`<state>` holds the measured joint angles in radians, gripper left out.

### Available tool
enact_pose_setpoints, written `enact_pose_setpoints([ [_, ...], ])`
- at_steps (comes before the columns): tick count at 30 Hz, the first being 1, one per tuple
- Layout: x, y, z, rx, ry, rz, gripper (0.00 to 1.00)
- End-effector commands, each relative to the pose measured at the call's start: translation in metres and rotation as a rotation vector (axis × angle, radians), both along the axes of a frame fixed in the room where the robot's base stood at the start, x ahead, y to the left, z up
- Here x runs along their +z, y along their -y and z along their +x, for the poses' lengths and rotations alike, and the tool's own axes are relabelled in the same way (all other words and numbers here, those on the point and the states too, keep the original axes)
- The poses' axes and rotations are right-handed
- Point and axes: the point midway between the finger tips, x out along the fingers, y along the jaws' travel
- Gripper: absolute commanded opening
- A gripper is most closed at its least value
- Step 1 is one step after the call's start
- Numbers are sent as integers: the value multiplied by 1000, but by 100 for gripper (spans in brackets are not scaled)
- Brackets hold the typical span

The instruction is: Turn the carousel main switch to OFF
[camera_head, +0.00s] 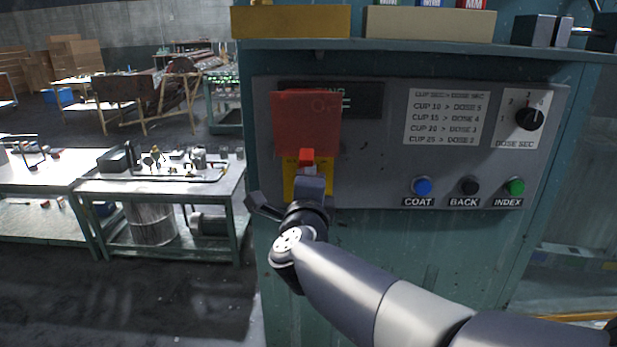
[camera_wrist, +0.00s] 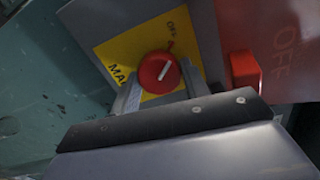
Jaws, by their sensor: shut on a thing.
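The main switch is a round red knob (camera_wrist: 158,74) with a white pointer line, on a yellow plate (camera_wrist: 118,58) in the wrist view. The plate has partly hidden lettering starting "MA" and a small "OFF" mark near the knob. The pointer line slants up and right, toward the side with the OFF mark. My gripper (camera_wrist: 160,92) has grey fingers on both sides of the knob and is shut on it. In the head view my gripper (camera_head: 309,182) covers the knob and part of the yellow plate (camera_head: 290,180).
A red translucent panel (camera_head: 305,120) with a red block (camera_head: 306,157) at its lower edge sits just above the switch. The grey control panel (camera_head: 375,170) has a blue button (camera_head: 422,185), black button (camera_head: 469,186), green button (camera_head: 515,186) and dose dial (camera_head: 530,117) to the right.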

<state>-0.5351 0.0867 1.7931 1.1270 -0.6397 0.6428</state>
Motion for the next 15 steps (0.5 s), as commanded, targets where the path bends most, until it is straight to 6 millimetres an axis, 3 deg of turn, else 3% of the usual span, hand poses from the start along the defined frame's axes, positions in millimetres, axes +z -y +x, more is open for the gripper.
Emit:
enact_pose_setpoints([
  [15,0,0,0,1,-6,-125,21],
])
